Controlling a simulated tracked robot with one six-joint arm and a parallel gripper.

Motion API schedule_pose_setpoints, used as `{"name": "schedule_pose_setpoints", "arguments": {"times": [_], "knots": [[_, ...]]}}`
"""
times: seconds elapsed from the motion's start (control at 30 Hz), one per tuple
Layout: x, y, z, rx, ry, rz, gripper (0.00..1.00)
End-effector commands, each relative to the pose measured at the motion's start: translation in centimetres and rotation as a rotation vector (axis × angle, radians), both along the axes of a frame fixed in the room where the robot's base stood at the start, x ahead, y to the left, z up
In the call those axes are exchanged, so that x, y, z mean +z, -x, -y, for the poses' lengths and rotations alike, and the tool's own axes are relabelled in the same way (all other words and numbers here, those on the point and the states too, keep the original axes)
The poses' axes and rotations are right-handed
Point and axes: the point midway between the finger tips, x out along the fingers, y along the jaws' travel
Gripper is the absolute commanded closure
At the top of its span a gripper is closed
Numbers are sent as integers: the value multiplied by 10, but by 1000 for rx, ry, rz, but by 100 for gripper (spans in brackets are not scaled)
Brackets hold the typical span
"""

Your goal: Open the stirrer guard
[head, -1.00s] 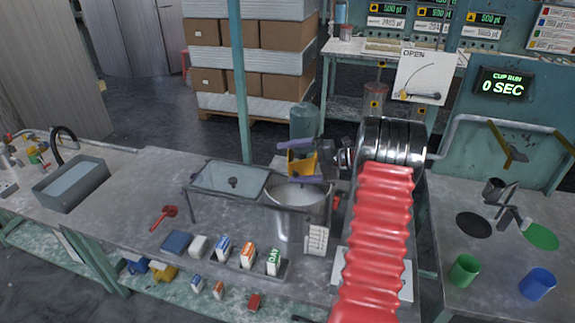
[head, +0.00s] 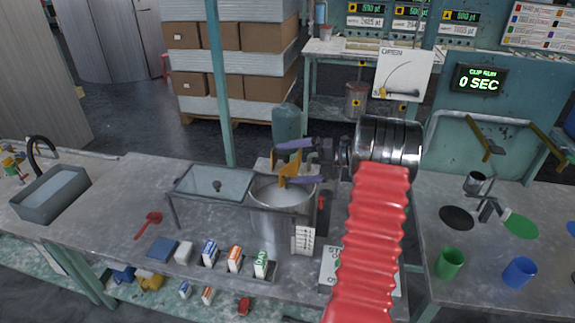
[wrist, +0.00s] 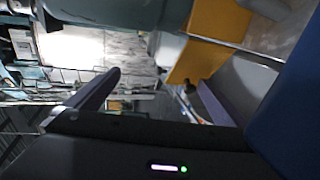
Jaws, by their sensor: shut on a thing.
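The stirrer's steel pot (head: 283,205) stands on the bench with pale contents. A yellow piece (head: 288,170), seemingly the stirrer guard's handle, is above the pot's rim; it also shows in the wrist view (wrist: 195,62). My gripper (head: 277,164) comes in from the right with one purple finger above the yellow piece and one below, and is shut on it. In the wrist view my gripper (wrist: 160,80) has the yellow piece close by the right finger. The guard's own outline and hinge cannot be made out.
Several small cartons (head: 235,258) line the bench front. A red spoon (head: 149,222) lies left. An OPEN sign (head: 403,74) with a curved line stands behind. Green (head: 450,263) and blue (head: 520,272) cups are right.

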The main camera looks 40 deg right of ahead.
Motion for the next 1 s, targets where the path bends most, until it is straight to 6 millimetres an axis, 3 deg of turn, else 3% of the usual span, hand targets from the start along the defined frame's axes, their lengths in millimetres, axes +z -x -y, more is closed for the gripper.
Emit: {"name": "schedule_pose_setpoints", "arguments": {"times": [0.03,0.33,0.37,0.4,0.43,1.0], "knots": [[25,-2,8,-9,14,40,18],[28,9,17,-8,12,40,20],[29,10,18,-9,13,39,36],[29,11,19,-8,13,38,64],[28,12,19,-8,11,37,76],[29,33,34,-5,9,29,76]]}}
